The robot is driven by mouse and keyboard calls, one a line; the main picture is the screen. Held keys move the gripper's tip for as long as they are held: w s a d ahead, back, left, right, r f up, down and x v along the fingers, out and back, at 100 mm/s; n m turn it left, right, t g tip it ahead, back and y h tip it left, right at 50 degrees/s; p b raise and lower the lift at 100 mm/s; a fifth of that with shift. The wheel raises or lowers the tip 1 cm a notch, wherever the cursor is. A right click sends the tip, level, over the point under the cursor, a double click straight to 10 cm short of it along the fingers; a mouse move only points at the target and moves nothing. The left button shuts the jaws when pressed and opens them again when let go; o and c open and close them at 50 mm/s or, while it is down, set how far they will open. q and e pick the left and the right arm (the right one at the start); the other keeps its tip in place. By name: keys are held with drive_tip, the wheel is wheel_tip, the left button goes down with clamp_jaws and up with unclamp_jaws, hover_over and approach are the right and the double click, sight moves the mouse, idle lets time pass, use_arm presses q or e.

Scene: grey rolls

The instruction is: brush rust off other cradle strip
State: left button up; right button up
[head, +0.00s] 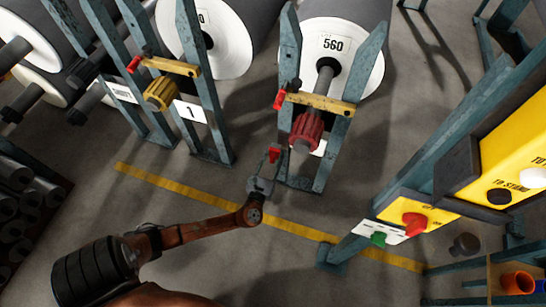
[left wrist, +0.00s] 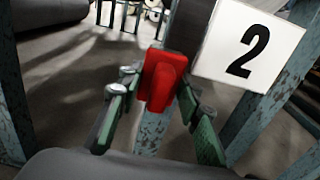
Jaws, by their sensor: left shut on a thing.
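My left gripper (head: 268,170) is shut on a small red block (head: 273,154), which may be the brush; no bristles show. In the left wrist view the red block (left wrist: 162,80) sits between the green-padded fingers, in front of a worn blue-green post. The gripper is low, just left of the blue-green stand (head: 303,183) that bears the roll marked 560 (head: 345,45). A yellow bar (head: 320,103) crosses that stand above a red ribbed collar (head: 307,130). I cannot tell which part is the cradle strip, nor see rust clearly. My right gripper is out of view.
A white plate marked 2 (left wrist: 248,44) is close right of the red block. A second stand with plate 1 (head: 190,112) is at upper left. A yellow control box (head: 415,214) with a red knob stands at right. Dark rolls (head: 22,205) are stacked at left. Floor between is clear.

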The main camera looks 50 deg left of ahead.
use_arm(q)
drive_tip(key=shift+x, duration=0.75)
drive_tip(key=shift+d, duration=0.15)
drive_tip(key=shift+w+d, duration=0.5)
drive_tip(key=shift+d, duration=0.3)
drive_tip(key=shift+w+d, duration=0.45)
drive_tip(key=shift+d, duration=0.35)
drive_tip(key=shift+w, duration=0.15)
drive_tip(key=shift+a, duration=0.15)
